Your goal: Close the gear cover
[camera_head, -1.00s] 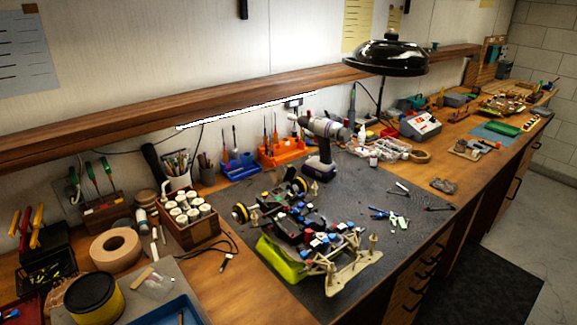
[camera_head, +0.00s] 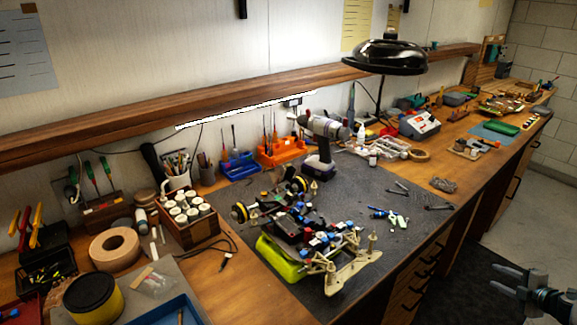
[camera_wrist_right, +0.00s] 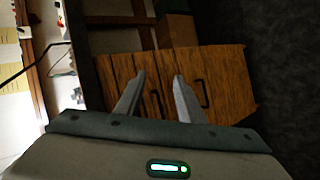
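The RC car chassis (camera_head: 305,235) sits in the middle of the dark work mat, propped on a bright green stand (camera_head: 281,258). It has yellow-and-black wheels at its rear left and tan suspension parts at its front right. The gear cover is too small to make out among its parts. My right gripper (camera_head: 507,280) is at the bottom right of the head view, beyond the bench's front edge and far from the car. In the right wrist view its two fingers (camera_wrist_right: 160,85) stand apart with nothing between them. My left gripper is not in view.
A cordless drill (camera_head: 322,148) stands behind the car, with a black lamp (camera_head: 385,57) above. Small tools (camera_head: 390,217) lie right of the car. A wooden box of jars (camera_head: 188,220) stands at left. Wooden drawers (camera_wrist_right: 205,85) face my right gripper.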

